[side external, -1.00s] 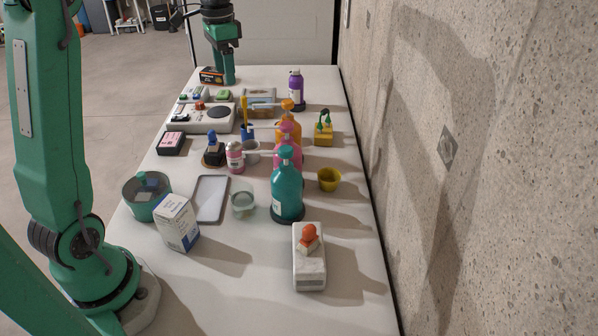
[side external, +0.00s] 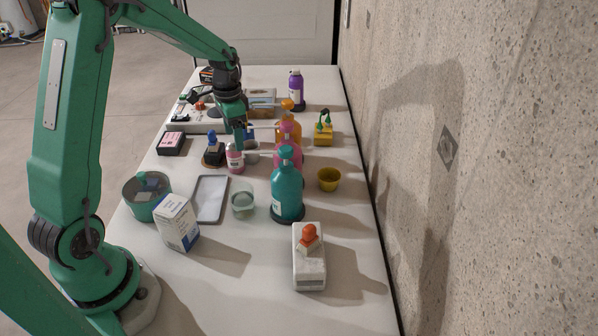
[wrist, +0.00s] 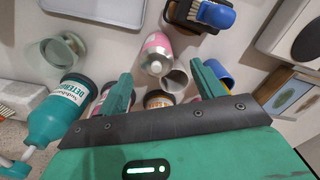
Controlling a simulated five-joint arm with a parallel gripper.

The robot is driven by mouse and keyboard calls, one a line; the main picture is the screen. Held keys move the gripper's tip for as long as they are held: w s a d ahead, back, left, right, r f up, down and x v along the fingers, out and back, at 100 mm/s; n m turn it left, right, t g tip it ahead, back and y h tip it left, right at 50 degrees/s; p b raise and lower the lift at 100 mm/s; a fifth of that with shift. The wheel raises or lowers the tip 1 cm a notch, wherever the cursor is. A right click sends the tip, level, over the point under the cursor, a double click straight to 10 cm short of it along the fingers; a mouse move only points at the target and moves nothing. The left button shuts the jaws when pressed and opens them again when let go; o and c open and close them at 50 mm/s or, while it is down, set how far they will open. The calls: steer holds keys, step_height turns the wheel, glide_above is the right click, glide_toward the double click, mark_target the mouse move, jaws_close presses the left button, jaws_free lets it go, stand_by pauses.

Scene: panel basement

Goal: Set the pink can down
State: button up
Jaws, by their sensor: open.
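The pink can (side external: 235,160) stands upright on the table, left of the pink bottle (side external: 288,155). In the wrist view the can (wrist: 157,45) shows a pink body and a silvery top, just ahead of the gap between my fingers. My gripper (side external: 240,145) points down at the can's far edge in the side view, partly covering it. In the wrist view my gripper (wrist: 161,72) has its two fingers well apart with nothing clamped between them. I cannot tell whether a finger touches the can.
A grey cup (wrist: 177,80) is right beside the can. Teal (side external: 287,190) and orange bottles (side external: 290,125) stand to the right. A black stand with a blue-topped item (side external: 213,150) is to the left. A grey tray (side external: 210,198) and a clear glass (side external: 243,202) lie nearer.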

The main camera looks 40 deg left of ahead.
mark_target(236, 156)
steer(key=shift+f, duration=1.25)
steer(key=shift+f, duration=0.1)
steer(key=shift+s+d+f, duration=0.1)
steer(key=shift+f, duration=1.15)
steer(key=shift+s+d+f, duration=0.1)
steer(key=shift+f, duration=1.15)
steer(key=shift+c, duration=0.5)
steer(key=c, duration=1.1)
steer(key=shift+r, duration=0.2)
step_height(236, 156, up, 10)
steer(key=shift+f, duration=0.15)
